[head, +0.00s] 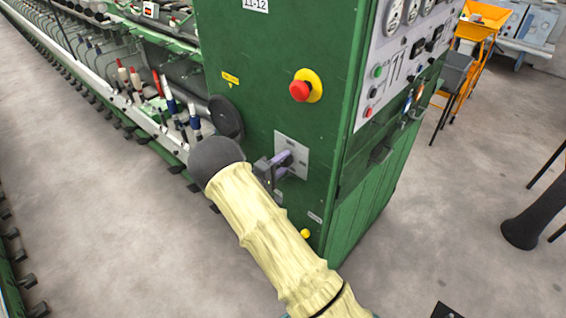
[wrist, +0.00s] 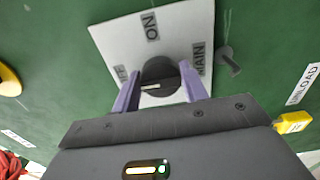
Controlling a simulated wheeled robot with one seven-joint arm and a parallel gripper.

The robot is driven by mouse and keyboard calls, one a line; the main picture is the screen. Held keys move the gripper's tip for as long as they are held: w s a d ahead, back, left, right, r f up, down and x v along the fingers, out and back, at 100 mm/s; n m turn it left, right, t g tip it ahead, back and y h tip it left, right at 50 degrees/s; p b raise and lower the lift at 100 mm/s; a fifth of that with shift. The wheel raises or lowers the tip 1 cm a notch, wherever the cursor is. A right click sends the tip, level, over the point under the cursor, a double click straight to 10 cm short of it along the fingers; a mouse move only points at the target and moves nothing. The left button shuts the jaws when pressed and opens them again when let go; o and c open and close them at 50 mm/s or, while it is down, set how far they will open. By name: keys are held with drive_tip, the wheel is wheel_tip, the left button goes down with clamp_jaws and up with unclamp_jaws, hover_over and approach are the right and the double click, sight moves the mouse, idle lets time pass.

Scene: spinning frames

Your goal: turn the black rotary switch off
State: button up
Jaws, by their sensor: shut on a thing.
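The black rotary switch (wrist: 157,74) sits on a pale square plate (wrist: 109,38) on the green cabinet. The plate also shows in the head view (head: 294,143), where my fingers hide the switch. In the wrist view an ON label is above the knob, MAIN at its right, and a partly covered label ending in F at its left. A pale mark on the knob runs level towards that left label. My gripper (wrist: 160,88), with purple fingers, is shut on the knob, one finger at each side. It also shows in the head view (head: 283,164).
A red emergency button (head: 300,91) on a yellow disc is above the switch. A dark round disc (head: 226,117) is left of the plate. Spindles and bobbins line the machine at the left. Grey floor is open in front.

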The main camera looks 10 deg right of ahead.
drive_tip(key=shift+w+a+r, duration=0.1)
drive_tip(key=o, duration=0.9)
drive_tip(key=shift+a, duration=0.1)
drive_tip(key=shift+o, duration=0.4)
drive_tip(key=shift+s+a+f, duration=0.1)
drive_tip(key=shift+s+f, duration=0.1)
drive_tip(key=b+v, duration=0.6)
drive_tip(key=v, duration=1.1)
drive_tip(key=shift+b, duration=0.3)
drive_tip(key=shift+r, duration=0.15)
